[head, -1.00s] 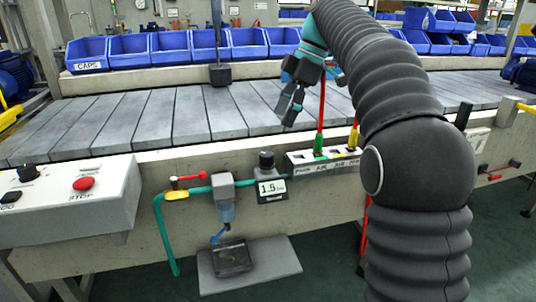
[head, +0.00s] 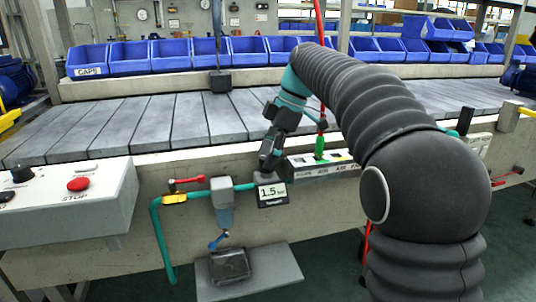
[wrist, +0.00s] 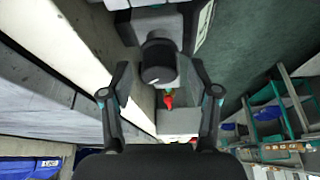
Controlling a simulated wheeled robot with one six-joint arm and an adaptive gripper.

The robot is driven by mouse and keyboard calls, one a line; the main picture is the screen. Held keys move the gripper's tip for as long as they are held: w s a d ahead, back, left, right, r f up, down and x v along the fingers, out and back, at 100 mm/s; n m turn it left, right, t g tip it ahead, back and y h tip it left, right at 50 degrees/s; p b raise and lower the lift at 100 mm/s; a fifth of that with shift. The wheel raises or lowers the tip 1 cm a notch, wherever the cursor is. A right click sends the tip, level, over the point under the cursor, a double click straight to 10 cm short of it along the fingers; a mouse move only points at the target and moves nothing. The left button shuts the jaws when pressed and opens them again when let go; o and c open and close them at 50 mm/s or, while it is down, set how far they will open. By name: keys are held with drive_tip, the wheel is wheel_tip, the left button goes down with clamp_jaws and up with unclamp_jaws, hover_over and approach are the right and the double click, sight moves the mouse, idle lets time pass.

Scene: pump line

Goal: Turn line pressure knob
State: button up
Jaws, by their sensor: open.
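The line pressure knob (wrist: 157,62) is a round black knob with a short white mark. In the wrist view it stands ahead of my gripper, between the lines of the two fingers but beyond their tips. My gripper (wrist: 160,92) is open and empty, with one finger on each side. In the head view my gripper (head: 268,158) points down over the pressure gauge and hides most of the knob there. I cannot tell whether it touches the knob. The gauge display (head: 271,193) below reads 1.5.
A red valve handle (head: 187,180) and a grey-blue filter (head: 223,204) sit left of the gauge. The air socket block (head: 302,168) with a green plug (head: 319,148) and red hose is close at right. The control box (head: 110,205) is farther left.

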drive_tip(key=c, duration=1.1)
drive_tip(key=shift+c, duration=0.2)
